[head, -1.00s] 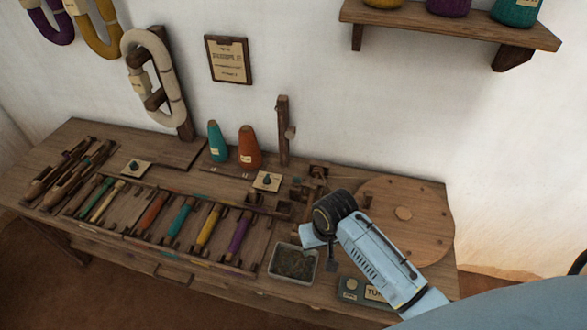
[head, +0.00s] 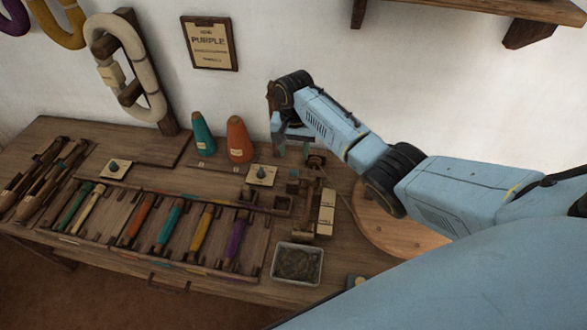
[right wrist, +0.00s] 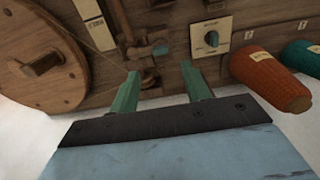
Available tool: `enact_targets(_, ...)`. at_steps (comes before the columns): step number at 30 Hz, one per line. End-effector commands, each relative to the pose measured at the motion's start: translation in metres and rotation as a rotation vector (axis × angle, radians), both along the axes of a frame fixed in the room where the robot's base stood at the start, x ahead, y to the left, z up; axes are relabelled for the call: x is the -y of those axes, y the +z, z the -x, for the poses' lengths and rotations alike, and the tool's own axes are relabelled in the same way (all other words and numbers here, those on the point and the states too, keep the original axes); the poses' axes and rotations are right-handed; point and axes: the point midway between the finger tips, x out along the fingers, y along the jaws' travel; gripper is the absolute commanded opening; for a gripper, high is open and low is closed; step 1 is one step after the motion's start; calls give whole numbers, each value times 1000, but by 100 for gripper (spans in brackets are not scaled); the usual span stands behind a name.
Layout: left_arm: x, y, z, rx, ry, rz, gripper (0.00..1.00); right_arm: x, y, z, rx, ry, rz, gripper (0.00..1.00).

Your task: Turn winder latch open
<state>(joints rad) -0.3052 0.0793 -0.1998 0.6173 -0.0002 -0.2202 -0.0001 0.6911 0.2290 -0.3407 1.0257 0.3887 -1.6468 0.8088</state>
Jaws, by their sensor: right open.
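The winder, a small wooden mechanism (right wrist: 140,30), is at the bench's back right; in the head view its upper part (head: 316,162) shows just right of my right gripper. A small blue-grey piece on it (right wrist: 160,48), possibly the latch, lies just beyond my fingertips in the right wrist view. Its setting is unclear. My right gripper (head: 293,152) points down over the back of the bench, its two green fingers apart and empty. In the right wrist view the gripper (right wrist: 161,75) frames part of the winder between its fingers. My left gripper is out of view.
A large wooden disc (head: 385,225) lies right of the winder, partly behind my arm. A cream plate with a teal knob (head: 262,174), an orange cone (head: 238,140) and a teal cone (head: 202,135) stand left. A grey tray (head: 297,264) is in front.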

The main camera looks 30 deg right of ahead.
Motion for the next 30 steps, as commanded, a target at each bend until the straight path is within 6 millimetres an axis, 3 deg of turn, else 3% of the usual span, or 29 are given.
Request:
enact_targets(1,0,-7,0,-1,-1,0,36,0,-16,1,-4,0,0,47)
enact_targets(6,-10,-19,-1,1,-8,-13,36,0,-50,0,-2,0,0,47)
enact_targets(12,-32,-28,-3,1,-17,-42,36,-1,-75,0,-1,1,-1,47)
enact_targets(25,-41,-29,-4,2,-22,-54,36,0,-81,0,1,2,0,46)
enact_targets(30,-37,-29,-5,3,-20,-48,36,0,-81,0,1,2,0,24)
